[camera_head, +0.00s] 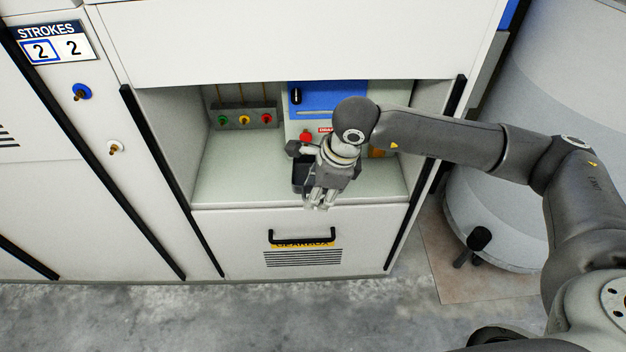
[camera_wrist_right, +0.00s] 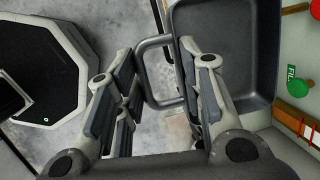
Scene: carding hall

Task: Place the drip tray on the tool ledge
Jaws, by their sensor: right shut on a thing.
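The drip tray (camera_head: 299,178) is a dark grey, open box, partly hidden behind my right gripper in the head view. In the right wrist view the tray (camera_wrist_right: 228,42) is at the top right, with its looped handle (camera_wrist_right: 147,72) toward the fingers. My right gripper (camera_head: 318,203) points down at the front of the recess and is shut on the drip tray by its handle side. Its fingers (camera_wrist_right: 150,85) show on both sides of the handle. The pale ledge (camera_head: 235,175) forms the recess floor. My left gripper is not in view.
A control box (camera_head: 243,117) with green, yellow and red buttons stands at the back left of the recess. A blue panel (camera_head: 330,98) and a red knob (camera_head: 306,137) are behind my arm. A drawer handle (camera_head: 302,238) sticks out below. The left part of the ledge is clear.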

